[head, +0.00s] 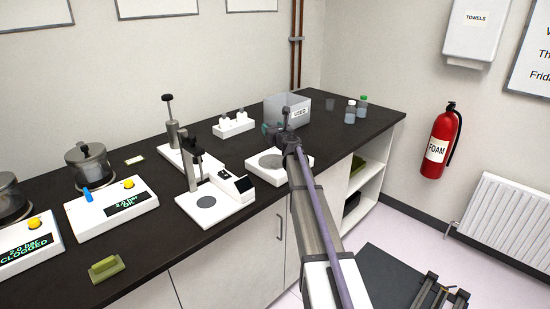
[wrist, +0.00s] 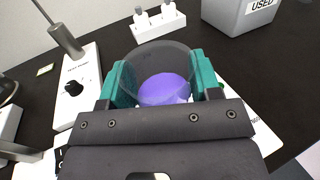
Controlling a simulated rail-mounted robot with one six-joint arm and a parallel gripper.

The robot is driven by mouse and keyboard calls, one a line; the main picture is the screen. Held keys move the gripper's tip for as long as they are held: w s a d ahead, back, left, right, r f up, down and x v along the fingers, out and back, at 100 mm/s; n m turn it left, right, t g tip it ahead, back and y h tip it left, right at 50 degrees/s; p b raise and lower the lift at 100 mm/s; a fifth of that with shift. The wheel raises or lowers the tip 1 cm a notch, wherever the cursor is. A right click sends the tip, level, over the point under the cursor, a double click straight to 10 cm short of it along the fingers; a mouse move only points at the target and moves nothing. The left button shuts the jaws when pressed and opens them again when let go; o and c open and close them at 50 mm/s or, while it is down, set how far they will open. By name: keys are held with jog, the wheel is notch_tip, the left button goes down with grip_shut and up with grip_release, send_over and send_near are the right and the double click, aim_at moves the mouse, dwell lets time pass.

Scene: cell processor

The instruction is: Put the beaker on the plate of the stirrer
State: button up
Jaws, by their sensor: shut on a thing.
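My gripper (wrist: 160,75) is shut on a clear beaker (wrist: 142,62), with one teal finger on each side of it. A purple surface, which looks like liquid, shows inside the beaker. In the head view my gripper (head: 272,131) is at the far part of the bench, and the beaker is mostly hidden there. A low white unit with a round grey plate (head: 270,161), which looks like the stirrer, lies below my gripper. In the wrist view part of a white base (wrist: 251,128) shows to the right of the gripper. I cannot tell the beaker's height above it.
A grey bin marked USED (head: 295,111) and a white rack (head: 233,125) stand behind. A white unit with a post and display (head: 205,203) is to the left. Two small bottles (head: 350,112) stand to the right.

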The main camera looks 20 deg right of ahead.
aim_at(273, 161)
notch_tip(273, 161, down, 11)
jog(key=b, duration=1)
jog(key=shift+w+r+b, duration=0.1)
jog(key=shift+r+b, duration=0.1)
jog(key=shift+b, duration=0.1)
jog(key=shift+r, duration=0.35)
jog(key=shift+f, duration=0.3)
jog(key=o, duration=1.3)
jog(key=shift+r, duration=0.1)
jog(key=shift+r+p, duration=0.3)
jog(key=shift+p, duration=0.1)
jog(key=s, duration=1.2)
jog(key=shift+a+f, duration=0.15)
jog(key=shift+a, duration=0.05)
